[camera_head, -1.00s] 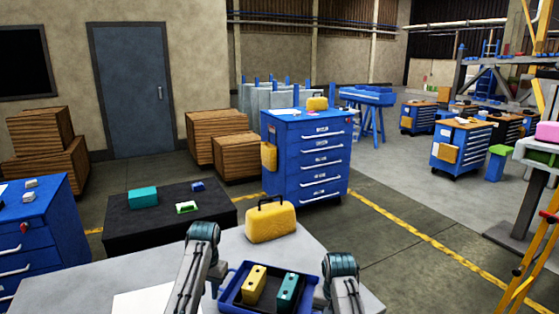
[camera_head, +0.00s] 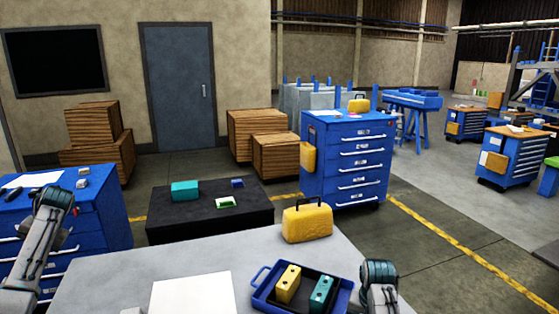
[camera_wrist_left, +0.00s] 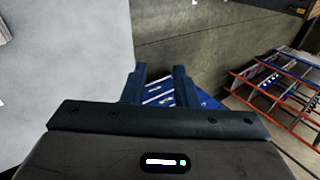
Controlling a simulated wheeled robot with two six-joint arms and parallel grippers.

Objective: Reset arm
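My left arm (camera_head: 42,235) reaches up at the far left of the head view, in front of a blue drawer cabinet. Its gripper does not show clearly there. In the left wrist view my left gripper (camera_wrist_left: 159,72) has its two fingers apart with nothing between them; a blue cabinet (camera_wrist_left: 190,90) shows in the gap, beyond the fingers. My right arm (camera_head: 380,285) stands at the bottom right, beside a blue tray (camera_head: 262,293); its gripper is not seen. The tray holds a yellow block (camera_head: 287,283) and a teal block (camera_head: 321,292).
The grey table (camera_head: 120,285) bears a white sheet (camera_head: 193,293) and a yellow case (camera_head: 307,223). A low black platform (camera_head: 205,222) with small parts stands behind it. Blue drawer cabinets stand at left (camera_head: 105,220) and centre (camera_head: 345,165). Wooden crates (camera_head: 255,135) stand by the wall.

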